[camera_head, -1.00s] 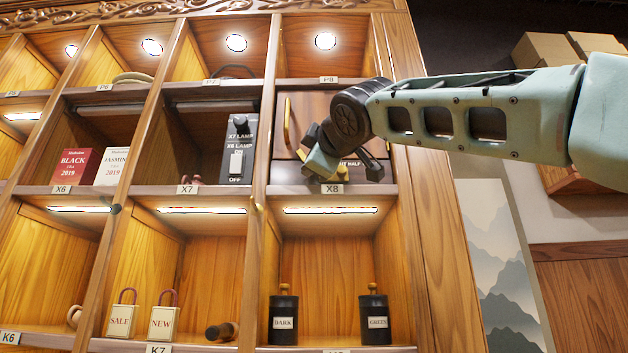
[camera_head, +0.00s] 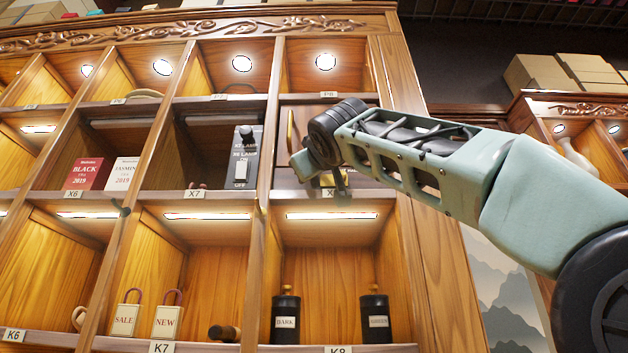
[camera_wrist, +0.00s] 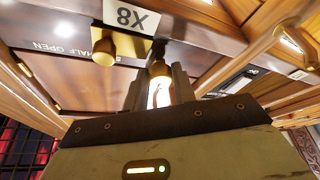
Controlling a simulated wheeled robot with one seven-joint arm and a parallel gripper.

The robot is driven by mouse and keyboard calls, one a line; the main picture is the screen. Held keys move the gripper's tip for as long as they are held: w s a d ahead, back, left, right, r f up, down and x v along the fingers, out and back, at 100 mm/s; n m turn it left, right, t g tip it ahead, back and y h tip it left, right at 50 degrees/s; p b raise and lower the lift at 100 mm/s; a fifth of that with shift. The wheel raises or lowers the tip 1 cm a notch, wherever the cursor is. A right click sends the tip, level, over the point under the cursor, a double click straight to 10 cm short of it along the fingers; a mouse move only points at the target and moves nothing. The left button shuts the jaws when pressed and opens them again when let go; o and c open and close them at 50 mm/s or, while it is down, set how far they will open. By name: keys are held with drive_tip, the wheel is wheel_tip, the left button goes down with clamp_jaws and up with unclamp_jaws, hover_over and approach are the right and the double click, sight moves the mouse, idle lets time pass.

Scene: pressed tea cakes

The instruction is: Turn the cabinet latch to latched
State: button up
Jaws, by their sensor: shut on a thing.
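The cabinet front of X8 is a dark wooden panel (camera_wrist: 75,62) with "HALF OPEN" lettering, upside down in the wrist view. A brass knob (camera_wrist: 118,46) sits beside the lettering, apart from my fingers. In the head view my gripper (camera_head: 340,182) is at the bottom of the X8 compartment, and my wrist covers most of the latch. The latch's exact angle cannot be told.
A vertical brass handle (camera_head: 290,130) stands left of my wrist. A lamp switch panel (camera_head: 242,158) is in X7. Two dark canisters (camera_head: 285,318) (camera_head: 376,318) stand in the compartment below. The upright post (camera_head: 398,80) edges the cabinet on the right.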

drive_tip(key=shift+f, duration=0.1)
drive_tip(key=o, duration=1)
drive_tip(key=b+v, duration=1.2)
drive_tip(key=v, duration=0.5)
drive_tip(key=shift+s, duration=0.2)
